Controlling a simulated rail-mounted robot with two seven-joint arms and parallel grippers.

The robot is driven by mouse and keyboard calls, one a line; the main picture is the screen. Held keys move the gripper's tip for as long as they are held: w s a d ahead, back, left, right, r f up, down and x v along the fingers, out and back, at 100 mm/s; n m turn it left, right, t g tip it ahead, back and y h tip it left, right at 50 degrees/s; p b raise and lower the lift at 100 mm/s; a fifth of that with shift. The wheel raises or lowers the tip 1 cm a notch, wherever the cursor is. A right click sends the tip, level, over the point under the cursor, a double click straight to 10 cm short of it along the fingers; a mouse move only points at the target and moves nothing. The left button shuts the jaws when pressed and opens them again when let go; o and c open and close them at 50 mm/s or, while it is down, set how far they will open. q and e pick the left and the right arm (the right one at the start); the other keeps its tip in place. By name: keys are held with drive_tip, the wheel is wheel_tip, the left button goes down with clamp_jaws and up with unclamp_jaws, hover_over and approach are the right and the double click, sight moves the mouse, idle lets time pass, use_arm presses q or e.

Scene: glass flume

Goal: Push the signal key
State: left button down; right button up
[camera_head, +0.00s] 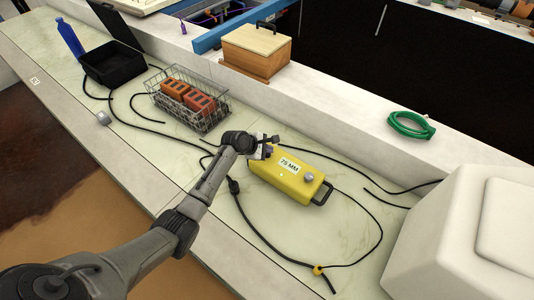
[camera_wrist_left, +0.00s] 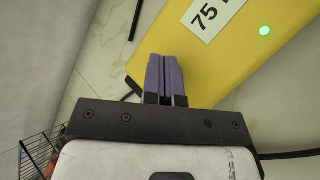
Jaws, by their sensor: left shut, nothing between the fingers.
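A yellow box (camera_head: 287,182) labelled "75 MM" lies on the pale bench, with a silver knob (camera_head: 308,177) on its top and a black handle at its right end. It also fills the upper right of the left wrist view (camera_wrist_left: 200,70), where a small lit green spot (camera_wrist_left: 264,31) shows. My left gripper (camera_head: 270,146) is at the left end of this box. Its purple fingers (camera_wrist_left: 165,75) are shut and empty, over the box's edge; I cannot tell if they touch it. No part is marked as the signal key. My right gripper is out of view.
A wire basket (camera_head: 205,122) with red bricks stands left of the box, a black open case (camera_head: 113,68) farther left. Black cables (camera_head: 262,240) run around the box. A white bulky block (camera_head: 450,240) stands at the right. A wooden box (camera_head: 256,58) sits on the ledge behind.

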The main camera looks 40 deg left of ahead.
use_arm(q)
drive_tip(key=shift+f, duration=0.2)
drive_tip(key=shift+f, duration=0.3)
idle(0.4)
drive_tip(key=shift+r, duration=0.15)
drive_tip(key=shift+r+p, duration=0.7)
drive_tip(key=shift+p, duration=0.4)
drive_tip(key=shift+r, duration=0.2)
drive_tip(key=shift+f, duration=0.1)
drive_tip(key=shift+p, duration=0.35)
